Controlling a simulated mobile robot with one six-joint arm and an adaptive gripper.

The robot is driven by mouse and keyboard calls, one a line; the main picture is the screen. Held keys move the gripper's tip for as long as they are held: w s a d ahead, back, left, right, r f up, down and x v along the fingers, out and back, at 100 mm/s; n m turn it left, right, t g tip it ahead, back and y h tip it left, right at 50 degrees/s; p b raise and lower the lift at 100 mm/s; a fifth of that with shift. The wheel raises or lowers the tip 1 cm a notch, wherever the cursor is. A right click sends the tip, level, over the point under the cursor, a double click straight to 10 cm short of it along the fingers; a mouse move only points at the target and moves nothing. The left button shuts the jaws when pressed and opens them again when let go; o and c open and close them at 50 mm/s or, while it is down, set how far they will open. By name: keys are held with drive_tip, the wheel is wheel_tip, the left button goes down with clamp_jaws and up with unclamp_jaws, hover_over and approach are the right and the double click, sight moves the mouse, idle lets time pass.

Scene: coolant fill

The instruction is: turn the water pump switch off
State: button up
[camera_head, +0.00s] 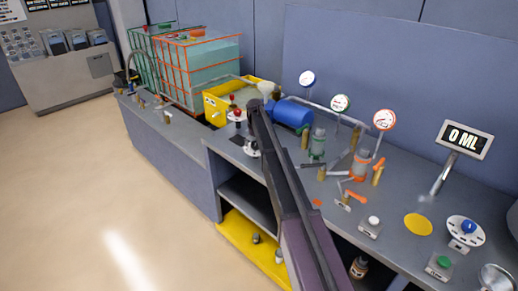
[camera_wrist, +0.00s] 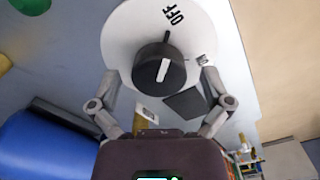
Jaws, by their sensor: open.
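The switch shows in the wrist view as a black round knob (camera_wrist: 150,66) with a white line mark, on a white round plate (camera_wrist: 120,35). The word OFF is printed at the plate's upper edge. The white mark slants up and slightly right, roughly toward OFF; I cannot tell which end is the pointer. My gripper (camera_wrist: 158,78) is open, one finger on each side of the knob, with gaps visible. In the head view a white dial (camera_head: 251,148) beside my arm seems to be this switch; my arm hides most of my gripper there.
A blue tank (camera_head: 292,112) lies close to the right of my arm; it also shows in the wrist view (camera_wrist: 45,145). A yellow bin (camera_head: 218,108) and another white dial with a red knob (camera_head: 237,116) stand nearby. Gauges and valves line the bench (camera_head: 400,200) to the right.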

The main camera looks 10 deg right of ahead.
drive_tip(key=shift+m, duration=0.5)
drive_tip(key=m, duration=0.6)
drive_tip(key=shift+m, duration=0.4)
drive_tip(key=m, duration=0.4)
drive_tip(key=shift+d+m, duration=0.1)
drive_tip(key=shift+m, duration=0.2)
drive_tip(key=m, duration=0.3)
drive_tip(key=shift+s+m, duration=0.1)
drive_tip(key=shift+m, duration=0.3)
wheel_tip(320, 180, up, 14)
drive_tip(key=p, duration=1.4)
drive_tip(key=s+n, duration=1)
drive_tip(key=s, duration=2.1)
drive_tip(key=shift+f+n+b, duration=0.3)
drive_tip(key=shift+f+b, duration=0.05)
drive_tip(key=shift+w, duration=0.1)
